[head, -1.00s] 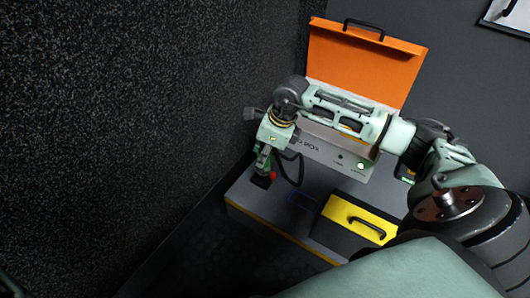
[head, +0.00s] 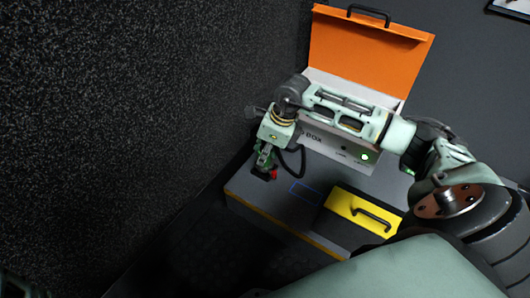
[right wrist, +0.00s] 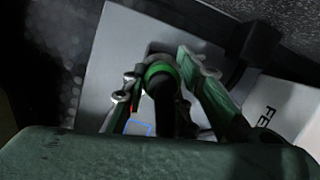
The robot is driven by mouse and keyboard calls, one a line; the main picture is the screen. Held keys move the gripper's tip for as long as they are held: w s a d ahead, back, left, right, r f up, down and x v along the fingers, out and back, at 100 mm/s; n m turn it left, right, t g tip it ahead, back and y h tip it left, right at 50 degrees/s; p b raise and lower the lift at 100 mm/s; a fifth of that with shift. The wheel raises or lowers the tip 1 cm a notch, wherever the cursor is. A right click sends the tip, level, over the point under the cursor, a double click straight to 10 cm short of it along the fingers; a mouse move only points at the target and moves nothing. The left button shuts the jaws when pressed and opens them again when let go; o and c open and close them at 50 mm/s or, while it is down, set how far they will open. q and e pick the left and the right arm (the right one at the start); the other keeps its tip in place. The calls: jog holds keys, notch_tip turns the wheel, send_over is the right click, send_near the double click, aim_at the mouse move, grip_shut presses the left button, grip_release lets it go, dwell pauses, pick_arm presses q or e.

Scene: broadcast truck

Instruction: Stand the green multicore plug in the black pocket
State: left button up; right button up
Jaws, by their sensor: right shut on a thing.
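My right gripper (head: 265,165) is shut on the green multicore plug (right wrist: 160,72). In the right wrist view the plug shows as a dark round body with a bright green ring between the two fingers. A dark cable (head: 297,163) loops beside the gripper in the head view. The gripper points down over the far left part of the grey case top. A small red part (head: 273,175) shows at its tip. I cannot clearly make out the black pocket; the gripper covers that spot. I cannot tell whether the plug touches anything below. My left gripper is not in view.
The grey case top (head: 285,208) has a blue outlined rectangle (head: 305,190). A yellow-topped box with a black handle (head: 362,214) stands at the right. A white box (head: 335,147) with an open orange lid (head: 365,55) stands behind. A dark speckled wall (head: 130,100) closes the left.

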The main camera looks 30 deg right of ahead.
jog(key=shift+f+b, duration=0.3)
jog(key=shift+f, duration=0.2)
jog(key=o, duration=1.1)
jog(key=v, duration=1.2)
